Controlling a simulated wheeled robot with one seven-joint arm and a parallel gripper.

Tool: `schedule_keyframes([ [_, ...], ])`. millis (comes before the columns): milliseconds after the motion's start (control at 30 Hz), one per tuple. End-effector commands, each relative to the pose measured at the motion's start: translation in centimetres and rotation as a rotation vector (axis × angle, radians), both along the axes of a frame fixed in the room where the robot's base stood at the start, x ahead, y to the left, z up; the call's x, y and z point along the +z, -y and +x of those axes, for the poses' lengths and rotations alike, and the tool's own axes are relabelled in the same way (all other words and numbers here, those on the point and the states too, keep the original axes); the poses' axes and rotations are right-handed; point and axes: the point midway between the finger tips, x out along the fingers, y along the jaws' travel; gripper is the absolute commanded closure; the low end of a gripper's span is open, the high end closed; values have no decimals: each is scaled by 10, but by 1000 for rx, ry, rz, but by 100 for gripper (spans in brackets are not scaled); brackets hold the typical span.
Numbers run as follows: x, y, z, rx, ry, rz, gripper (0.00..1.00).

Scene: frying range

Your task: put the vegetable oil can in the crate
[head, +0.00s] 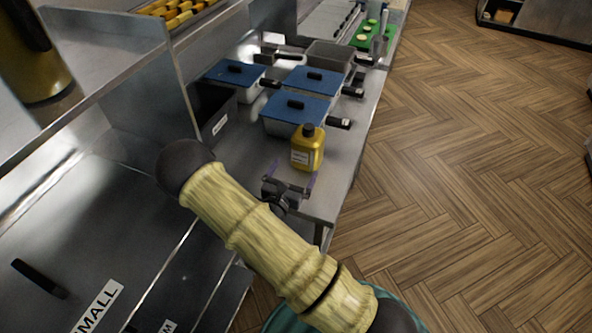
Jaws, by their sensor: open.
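The vegetable oil can (304,155), a yellow can with a black cap and a pale label, stands upright near the front end of the steel counter. My gripper (290,177) is open, just on the near side of the can, with its purple-tinted fingers spread apart. I cannot tell whether a fingertip touches the can; nothing is seen held. The black box with a white label, likely the crate (217,128), stands left of and beyond the can against the side panel. Its inside is mostly dark.
Several steel pans with blue lids, one nearest the can (297,107), stand behind the can. An open grey container (328,55) and a green board (366,38) lie farther back. A shelf (110,55) rises at left. The wooden floor (470,180) at right is clear.

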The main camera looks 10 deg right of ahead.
Motion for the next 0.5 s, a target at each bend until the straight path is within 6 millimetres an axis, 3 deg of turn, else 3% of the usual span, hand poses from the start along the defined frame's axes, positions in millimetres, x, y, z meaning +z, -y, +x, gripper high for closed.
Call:
schedule_keyframes([
  [367, 0, 3, 0, -9, 0, 2, 0],
  [500, 11, 21, -9, -106, 10, 42, 0],
])
